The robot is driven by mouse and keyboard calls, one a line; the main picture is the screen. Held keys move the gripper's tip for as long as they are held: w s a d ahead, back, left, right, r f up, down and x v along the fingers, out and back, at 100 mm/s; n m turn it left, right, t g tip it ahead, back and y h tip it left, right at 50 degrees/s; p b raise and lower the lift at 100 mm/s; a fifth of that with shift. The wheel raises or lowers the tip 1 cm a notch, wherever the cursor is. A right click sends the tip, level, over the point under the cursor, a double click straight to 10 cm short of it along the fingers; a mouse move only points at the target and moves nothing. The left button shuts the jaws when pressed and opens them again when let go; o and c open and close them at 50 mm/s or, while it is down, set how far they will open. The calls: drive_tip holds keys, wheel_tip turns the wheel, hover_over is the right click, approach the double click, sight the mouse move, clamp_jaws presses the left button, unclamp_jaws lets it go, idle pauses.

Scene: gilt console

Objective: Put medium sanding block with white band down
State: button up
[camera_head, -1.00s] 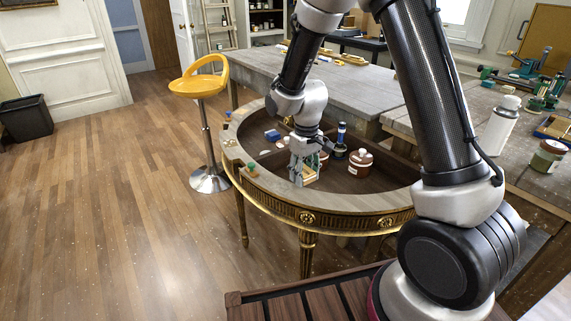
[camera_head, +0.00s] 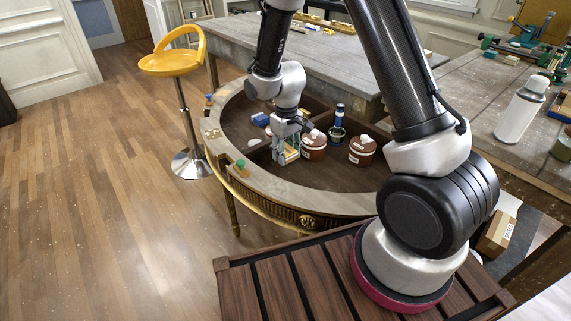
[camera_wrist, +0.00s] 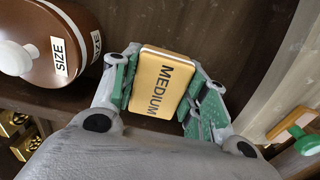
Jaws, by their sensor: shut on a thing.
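My gripper (camera_head: 285,150) is shut on the medium sanding block (camera_head: 292,155), low inside the recessed top of the gilt console (camera_head: 285,193). In the wrist view the block (camera_wrist: 160,84) is a tan-orange slab lettered MEDIUM, with a pale band along its edge. The green-padded fingers (camera_wrist: 162,95) press it from both sides. The dark console floor shows beyond it; I cannot tell whether the block touches that floor.
A brown jar (camera_head: 314,146), labelled SIZE in the wrist view (camera_wrist: 75,40), stands close beside my gripper. Another jar (camera_head: 362,152) and a blue-topped bottle (camera_head: 338,127) stand farther right. A green-knobbed item (camera_head: 240,165) sits on the rim. Bare floor lies in the recess's front right.

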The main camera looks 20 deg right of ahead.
sight(286, 170)
drive_tip(key=shift+f, duration=2.5)
drive_tip(key=shift+f, duration=0.15)
drive_tip(key=o, duration=1.1)
